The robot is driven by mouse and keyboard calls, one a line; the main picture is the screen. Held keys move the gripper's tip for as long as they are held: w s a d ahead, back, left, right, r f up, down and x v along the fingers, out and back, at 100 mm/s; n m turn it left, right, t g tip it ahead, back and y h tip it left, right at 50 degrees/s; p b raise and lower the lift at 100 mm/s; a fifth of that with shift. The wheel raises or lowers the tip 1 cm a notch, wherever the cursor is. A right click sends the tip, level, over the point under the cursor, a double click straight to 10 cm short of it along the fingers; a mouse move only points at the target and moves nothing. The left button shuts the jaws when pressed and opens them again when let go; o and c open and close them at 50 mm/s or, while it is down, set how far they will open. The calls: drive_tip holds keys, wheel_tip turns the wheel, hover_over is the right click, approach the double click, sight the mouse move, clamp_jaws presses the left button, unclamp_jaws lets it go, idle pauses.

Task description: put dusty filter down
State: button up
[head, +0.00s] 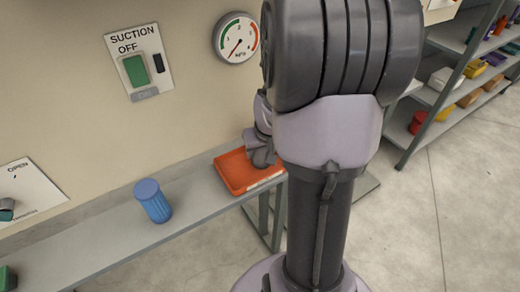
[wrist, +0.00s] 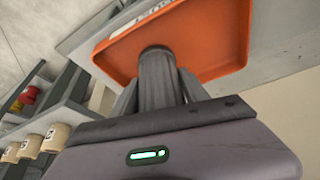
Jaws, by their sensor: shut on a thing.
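The dusty filter (wrist: 157,78) is a grey, ribbed cylinder, seen between the two fingers of my gripper (wrist: 158,95) in the wrist view. My gripper is shut on it. An orange tray (wrist: 232,40) lies beyond the filter's far end; I cannot tell whether the filter touches its floor. In the head view, my gripper (head: 262,150) is over the orange tray (head: 232,180) on the grey bench. My arm hides part of the tray's right side there, and the filter is not clear in that view.
A blue ribbed filter (head: 153,203) stands upright on the bench (head: 105,240), left of the tray. A suction switch (head: 137,70) and a pressure gauge (head: 236,38) are on the wall. Shelves (head: 445,95) with coloured bins stand at the right. The bench between blue filter and tray is clear.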

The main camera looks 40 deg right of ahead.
drive_tip(key=shift+f, duration=0.25)
drive_tip(key=o, duration=1.6)
drive_tip(key=shift+r, duration=0.1)
